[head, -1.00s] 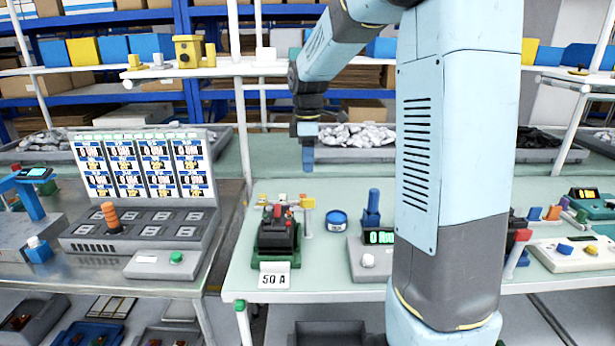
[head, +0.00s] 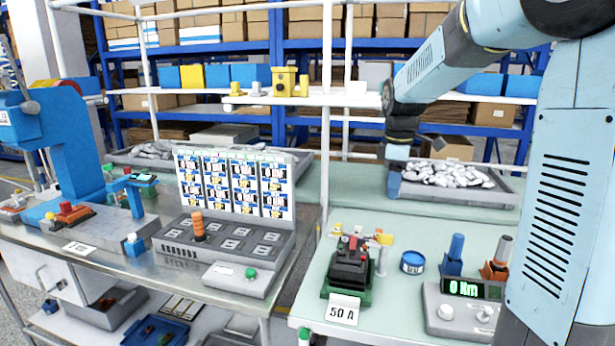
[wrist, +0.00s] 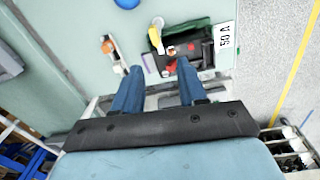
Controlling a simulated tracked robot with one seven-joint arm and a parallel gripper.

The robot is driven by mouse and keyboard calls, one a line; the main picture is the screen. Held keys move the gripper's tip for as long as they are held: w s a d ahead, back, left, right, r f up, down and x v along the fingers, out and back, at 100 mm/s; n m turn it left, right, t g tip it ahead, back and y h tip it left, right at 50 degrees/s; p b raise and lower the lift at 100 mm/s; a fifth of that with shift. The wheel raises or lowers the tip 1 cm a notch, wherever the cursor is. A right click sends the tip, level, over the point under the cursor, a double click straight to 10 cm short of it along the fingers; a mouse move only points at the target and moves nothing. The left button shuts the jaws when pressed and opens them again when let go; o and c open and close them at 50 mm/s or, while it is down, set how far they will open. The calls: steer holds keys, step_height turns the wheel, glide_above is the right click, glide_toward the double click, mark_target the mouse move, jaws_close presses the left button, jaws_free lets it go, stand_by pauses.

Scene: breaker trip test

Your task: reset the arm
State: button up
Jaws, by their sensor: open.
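My arm reaches over the workbench from the right of the head view, bent at the elbow. My gripper (head: 394,186) hangs down above the pale green bench top (head: 450,222), held apart from everything on it. In the wrist view its two blue fingers (wrist: 160,82) are spread and empty. A black breaker on a green base (head: 350,265) stands on the bench below and left of the gripper, with a "50 A" card (head: 343,310) before it. In the wrist view the breaker (wrist: 200,48) lies beyond the fingertips.
A blue round tin (head: 412,263) and a grey meter box with a green display (head: 461,311) stand right of the breaker. A console with lit panels (head: 232,180) is on the left bench. A shelf (head: 330,100) and a tray of pale bags (head: 455,185) are behind.

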steer(key=s+a+r+m+t, duration=0.1)
steer(key=s+m+t, duration=0.4)
steer(key=s+m, duration=0.8)
steer(key=s+r, duration=0.1)
steer(key=s, duration=1.2)
